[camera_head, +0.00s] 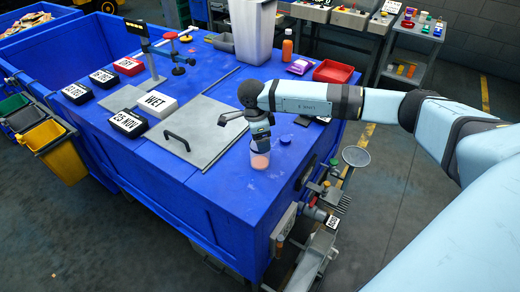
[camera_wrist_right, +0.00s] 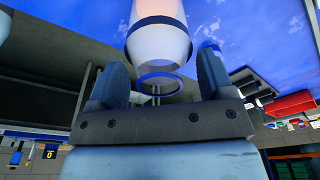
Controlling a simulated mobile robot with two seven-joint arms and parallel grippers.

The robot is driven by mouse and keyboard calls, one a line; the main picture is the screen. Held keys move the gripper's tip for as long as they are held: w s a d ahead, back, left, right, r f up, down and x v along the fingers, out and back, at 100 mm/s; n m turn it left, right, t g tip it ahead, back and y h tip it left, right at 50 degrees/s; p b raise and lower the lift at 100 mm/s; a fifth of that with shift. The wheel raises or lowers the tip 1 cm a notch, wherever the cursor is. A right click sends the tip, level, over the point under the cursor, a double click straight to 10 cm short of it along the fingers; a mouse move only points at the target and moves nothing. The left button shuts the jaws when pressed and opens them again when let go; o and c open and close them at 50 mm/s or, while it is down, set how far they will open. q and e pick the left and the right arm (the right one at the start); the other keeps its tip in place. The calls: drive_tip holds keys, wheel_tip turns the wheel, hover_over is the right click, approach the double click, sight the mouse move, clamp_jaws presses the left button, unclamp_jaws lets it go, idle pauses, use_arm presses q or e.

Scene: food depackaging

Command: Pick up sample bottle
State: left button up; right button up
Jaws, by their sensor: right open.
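A small clear container with pinkish contents, seemingly the sample bottle (camera_head: 260,160), stands upright on the blue worktop near its front right edge. My right gripper (camera_head: 261,143) reaches down over it from the right and hides its upper part. In the right wrist view, the pale, rounded sample bottle (camera_wrist_right: 160,40) with a blue ring lies ahead between the two fingers. The right gripper (camera_wrist_right: 160,82) is open, with a gap visible on both sides of the bottle. Whether either finger touches it cannot be told. My left gripper is in neither view.
A grey hatch plate (camera_head: 206,122) with a black handle lies left of the bottle. An orange bottle (camera_head: 287,50), a red tray (camera_head: 333,72) and a purple packet (camera_head: 299,66) stand farther back. Tools hang at the worktop's right side, below the arm.

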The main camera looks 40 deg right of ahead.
drive_tip(key=c, duration=1.1)
drive_tip(key=shift+c, duration=0.7)
drive_tip(key=shift+r, duration=0.15)
